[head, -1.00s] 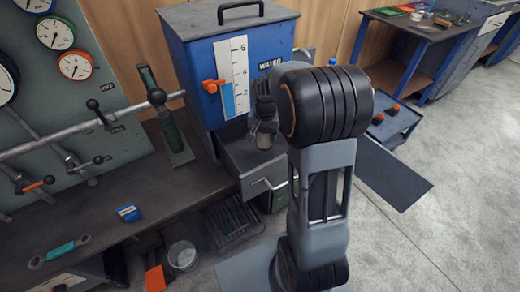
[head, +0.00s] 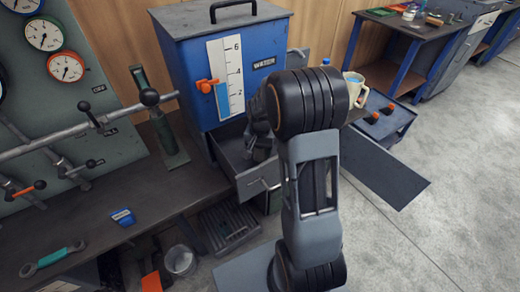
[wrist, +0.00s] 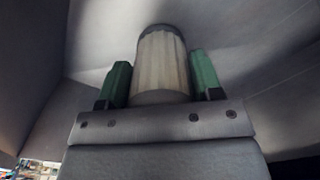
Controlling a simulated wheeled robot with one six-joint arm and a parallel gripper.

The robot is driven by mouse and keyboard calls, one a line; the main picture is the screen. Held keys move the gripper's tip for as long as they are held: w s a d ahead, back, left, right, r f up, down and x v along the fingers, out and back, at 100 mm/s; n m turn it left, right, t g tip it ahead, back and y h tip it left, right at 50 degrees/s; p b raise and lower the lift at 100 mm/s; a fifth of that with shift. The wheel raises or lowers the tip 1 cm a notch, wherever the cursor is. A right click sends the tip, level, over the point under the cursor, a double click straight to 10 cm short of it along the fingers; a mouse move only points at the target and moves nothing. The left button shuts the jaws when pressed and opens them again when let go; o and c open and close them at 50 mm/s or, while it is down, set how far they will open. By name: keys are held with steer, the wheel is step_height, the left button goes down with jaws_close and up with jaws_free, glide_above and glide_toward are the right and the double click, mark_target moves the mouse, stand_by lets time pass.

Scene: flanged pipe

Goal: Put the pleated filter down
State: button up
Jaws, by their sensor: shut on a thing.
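The pleated filter (wrist: 162,72) is a pale ribbed cylinder with a dark end, seen in the middle of the wrist view. My gripper (wrist: 159,60) is shut on it, with a green finger pressed to each side. Grey walls surround them closely in the wrist view. In the head view my arm reaches down into an open grey drawer (head: 250,185) under the blue tank. The fingers and the filter are hidden there behind my arm. I cannot tell whether the filter touches the drawer floor.
The blue water tank (head: 175,60) with a level scale and orange pointer stands just behind the drawer. A cream mug (head: 354,88) is right of my arm. Grey floor is clear at right.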

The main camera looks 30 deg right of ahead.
steer(key=shift+f, duration=0.2)
steer(key=o, duration=1.1)
steer(key=shift+c, duration=0.2)
steer(key=shift+r, duration=0.1)
step_height(320, 180, up, 12)
steer(key=shift+f+p, duration=0.15)
steer(key=shift+p, duration=0.85)
steer(key=s+a+r+n+t, duration=0.1)
steer(key=s+a+n, duration=0.2)
steer(key=s, duration=0.4)
steer(key=s+a+r+n+t, duration=0.2)
steer(key=s+a+n, duration=0.2)
steer(key=s, duration=0.4)
steer(key=shift+s+a+r, duration=0.2)
steer(key=shift+a+r, duration=0.1)
steer(key=shift+a, duration=0.6)
